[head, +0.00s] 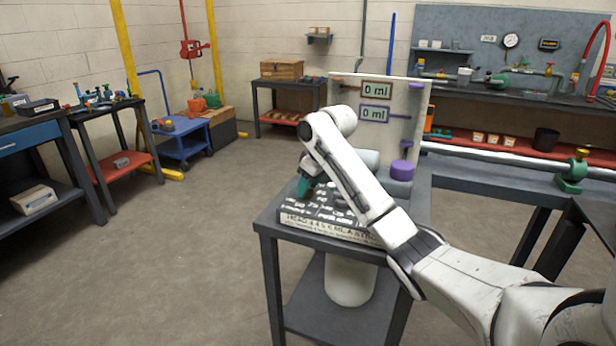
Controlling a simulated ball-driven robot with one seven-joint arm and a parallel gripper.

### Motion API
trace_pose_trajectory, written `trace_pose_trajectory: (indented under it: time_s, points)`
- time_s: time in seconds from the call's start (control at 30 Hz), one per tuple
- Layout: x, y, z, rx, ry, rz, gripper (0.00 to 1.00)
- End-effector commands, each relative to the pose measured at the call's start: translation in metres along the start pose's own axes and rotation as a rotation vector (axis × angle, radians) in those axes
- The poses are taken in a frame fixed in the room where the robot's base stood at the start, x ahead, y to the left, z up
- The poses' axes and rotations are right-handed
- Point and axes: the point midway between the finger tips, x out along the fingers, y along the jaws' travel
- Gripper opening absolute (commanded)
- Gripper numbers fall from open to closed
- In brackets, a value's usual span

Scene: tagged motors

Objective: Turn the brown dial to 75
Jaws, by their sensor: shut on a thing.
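A pale upright panel (410,118) stands at the back of the small dark table. It carries a brown-framed display (376,90) reading 0 ml and a purple-framed display (375,114) also reading 0 ml. A purple knob (402,171) sits low at the panel's right. My gripper (306,191) is low at the left, over a grey block with rows of pale marks (325,211). It is shut, with teal and a small brown patch showing at its tips. The brown patch seems to be the brown dial, mostly hidden by my gripper.
My white arm crosses in front of the panel and hides its lower left part. The small table (262,222) has a bare front left edge. A long workbench (485,180) with a green-based fitting (573,172) stands at the right. The floor at left is clear.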

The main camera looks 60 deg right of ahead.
Motion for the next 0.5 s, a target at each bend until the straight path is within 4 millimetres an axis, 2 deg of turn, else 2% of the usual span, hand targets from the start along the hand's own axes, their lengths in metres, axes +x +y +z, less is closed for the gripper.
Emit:
trace_pose_trajectory:
  time_s: [0.07, 0.5]
  points:
    - [-0.0053, -0.0032, -0.0027, 0.06, -0.003, 0.019, 0.08]
    - [-0.0027, -0.0043, -0.0021, 0.367, -0.003, 0.149, 0.08]
